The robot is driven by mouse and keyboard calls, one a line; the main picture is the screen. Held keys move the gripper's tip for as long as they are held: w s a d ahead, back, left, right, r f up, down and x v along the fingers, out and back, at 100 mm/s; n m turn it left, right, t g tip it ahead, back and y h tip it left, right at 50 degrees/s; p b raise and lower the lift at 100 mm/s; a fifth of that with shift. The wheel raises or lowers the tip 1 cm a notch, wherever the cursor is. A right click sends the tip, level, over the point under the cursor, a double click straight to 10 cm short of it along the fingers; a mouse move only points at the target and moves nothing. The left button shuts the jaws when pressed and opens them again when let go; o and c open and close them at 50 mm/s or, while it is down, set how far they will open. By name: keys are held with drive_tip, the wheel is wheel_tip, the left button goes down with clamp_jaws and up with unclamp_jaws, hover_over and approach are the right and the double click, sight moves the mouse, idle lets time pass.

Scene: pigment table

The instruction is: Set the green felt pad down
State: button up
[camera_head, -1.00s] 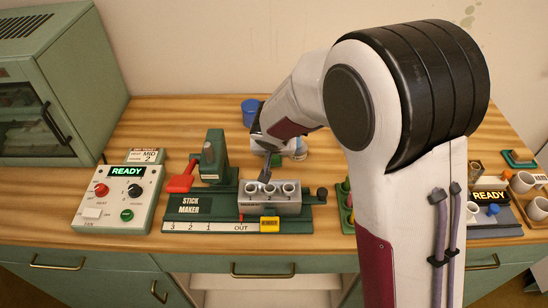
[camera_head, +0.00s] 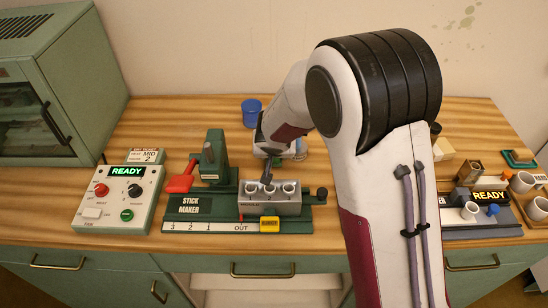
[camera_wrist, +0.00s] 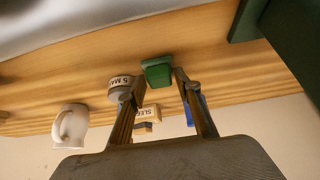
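The green felt pad (camera_wrist: 157,72) is a small dark-green block in the wrist view. It sits between the two fingertips of my gripper (camera_wrist: 160,76), which appear closed on its sides. Whether its underside touches the table cannot be told. In the head view my gripper (camera_head: 268,168) is low behind the mould block of the stick maker, and my own arm covers much of the area. The pad cannot be made out clearly there.
The stick maker (camera_head: 188,225) stands in front, with a blue cup (camera_head: 251,113) behind it. A white mug (camera_wrist: 70,124), a round labelled piece (camera_wrist: 121,88) and a labelled block (camera_wrist: 149,114) stand near the pad. A control box (camera_head: 118,200) is at left.

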drive_tip(key=c, duration=0.8)
drive_tip(key=shift+o, duration=0.2)
drive_tip(key=shift+r, duration=0.3)
wheel_tip(320, 180, up, 10)
drive_tip(key=shift+f, duration=0.25)
idle(0.8)
